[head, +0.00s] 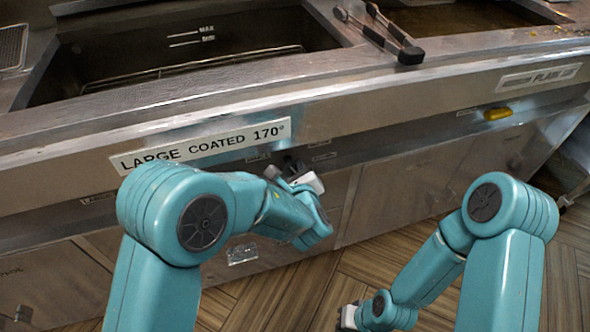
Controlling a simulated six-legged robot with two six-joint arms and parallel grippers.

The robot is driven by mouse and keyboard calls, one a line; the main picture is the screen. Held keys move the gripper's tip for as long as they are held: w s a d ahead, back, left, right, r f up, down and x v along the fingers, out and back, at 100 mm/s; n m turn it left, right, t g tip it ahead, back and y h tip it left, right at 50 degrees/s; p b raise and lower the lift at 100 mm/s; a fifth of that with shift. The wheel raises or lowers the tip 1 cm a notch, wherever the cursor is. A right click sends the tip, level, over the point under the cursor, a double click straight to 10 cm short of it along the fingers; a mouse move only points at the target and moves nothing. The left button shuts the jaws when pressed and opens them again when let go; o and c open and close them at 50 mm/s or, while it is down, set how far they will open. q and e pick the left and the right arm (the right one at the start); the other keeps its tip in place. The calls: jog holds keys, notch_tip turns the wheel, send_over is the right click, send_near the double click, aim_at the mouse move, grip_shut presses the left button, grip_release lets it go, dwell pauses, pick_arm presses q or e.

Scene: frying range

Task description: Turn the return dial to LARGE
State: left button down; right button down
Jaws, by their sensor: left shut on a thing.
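The return dial (290,166) is a small dark knob on the fryer's front panel, below the "LARGE COATED 170°" label (200,146). My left gripper (297,177) is at the dial and shut on it. The gripper and wrist hide much of the dial, so its pointer cannot be read. Small labels sit around the dial, too small to read. My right gripper (347,316) hangs low over the floor at the bottom, well away from the panel. Its fingers are too small and cut off to judge.
An open fryer vat (190,60) with level marks lies behind the panel. Black-handled tongs (385,35) lie on the steel rim between the vats. The wooden floor (400,255) is clear.

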pick_arm(q)
jog(key=m+g+y+p, duration=0.1)
jog(key=m+y, duration=0.1)
jog(key=m, duration=0.1)
jog(key=shift+p, duration=0.4)
jog(key=shift+m, duration=0.3)
jog(key=c, duration=1.2)
grip_release()
jog(key=shift+c, duration=0.2)
